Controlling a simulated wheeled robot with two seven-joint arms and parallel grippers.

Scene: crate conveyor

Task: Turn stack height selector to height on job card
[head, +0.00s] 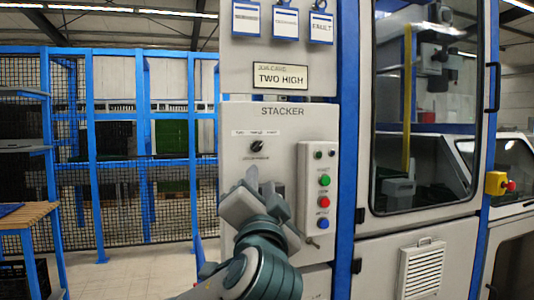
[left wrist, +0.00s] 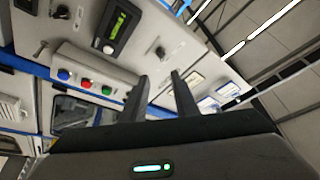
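The stack height selector (head: 257,146) is a small dark knob on the grey STACKER panel (head: 283,112). Three small labels (head: 257,132) sit above it, too small to read surely; I cannot tell exactly which one its pointer marks. The job card (head: 280,76) above reads TWO HIGH. My left gripper (head: 246,186) is just below the knob in the head view and apart from it. In the left wrist view the knob (left wrist: 160,51) shows beyond the fingertips, and the left gripper (left wrist: 160,76) is open with nothing between its fingers. My right gripper is in neither view.
A button box (head: 318,190) with green, red and blue buttons is right of the knob. Hanging tags (head: 285,22) are above the card. A blue-framed mesh fence (head: 120,150) stands behind at left.

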